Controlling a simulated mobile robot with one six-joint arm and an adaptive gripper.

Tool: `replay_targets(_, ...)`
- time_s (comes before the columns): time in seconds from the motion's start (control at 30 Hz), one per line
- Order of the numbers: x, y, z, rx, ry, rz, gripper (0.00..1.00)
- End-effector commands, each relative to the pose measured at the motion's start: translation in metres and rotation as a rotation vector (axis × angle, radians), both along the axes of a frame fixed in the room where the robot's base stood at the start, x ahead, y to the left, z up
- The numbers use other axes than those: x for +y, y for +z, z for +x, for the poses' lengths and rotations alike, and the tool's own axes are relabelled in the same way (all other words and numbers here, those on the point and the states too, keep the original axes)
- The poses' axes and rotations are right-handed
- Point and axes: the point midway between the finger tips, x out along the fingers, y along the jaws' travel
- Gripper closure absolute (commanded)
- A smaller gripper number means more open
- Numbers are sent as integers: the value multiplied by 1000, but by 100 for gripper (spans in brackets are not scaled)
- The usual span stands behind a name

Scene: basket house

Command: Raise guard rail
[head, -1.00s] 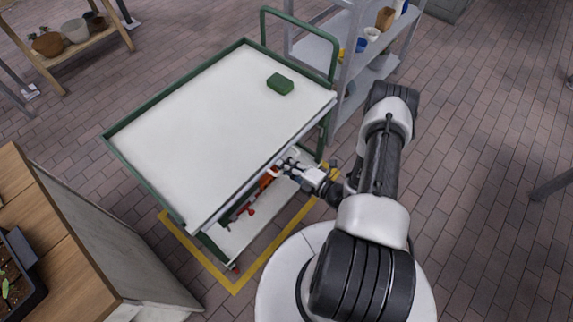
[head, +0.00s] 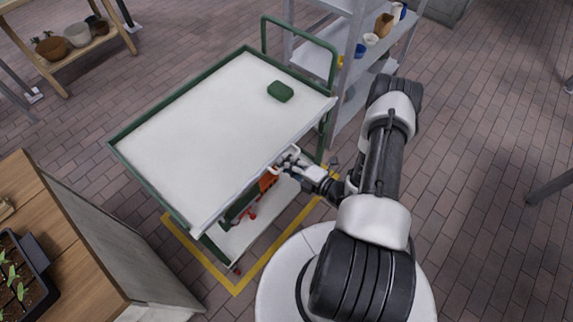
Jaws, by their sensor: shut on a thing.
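The guard rail (head: 238,192) is a pale grey bar along the near long side of the green-framed cart (head: 176,205). It lies along the edge of the white top tray (head: 205,125). A small white handle (head: 296,150) sits below the right half of the rail. My gripper (head: 285,163) is at this handle, beside the cart and just below the rail, and is shut on it. The fingertips are small in the view and the exact contact is hard to see.
A green block (head: 280,91) lies on the top tray. Red and orange items (head: 267,181) are on the lower shelf (head: 245,230). A wooden bench (head: 70,245) with seedlings is at left, and a grey shelf rack (head: 352,70) stands behind the cart.

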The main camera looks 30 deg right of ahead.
Motion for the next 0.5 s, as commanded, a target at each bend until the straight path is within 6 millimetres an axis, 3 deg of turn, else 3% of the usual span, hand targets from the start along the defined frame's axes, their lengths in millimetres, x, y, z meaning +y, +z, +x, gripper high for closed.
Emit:
replay_targets(0.03, 0, 17, 0, -3, 0, 0, 100)
replay_targets(0.1, 0, 24, 0, -3, 0, 0, 100)
replay_targets(0.43, 0, 25, 1, -8, 0, 1, 100)
replay_targets(0.47, 0, 25, 1, -8, 1, 1, 90)
replay_targets(0.5, 0, 25, 1, -9, 1, 1, 87)
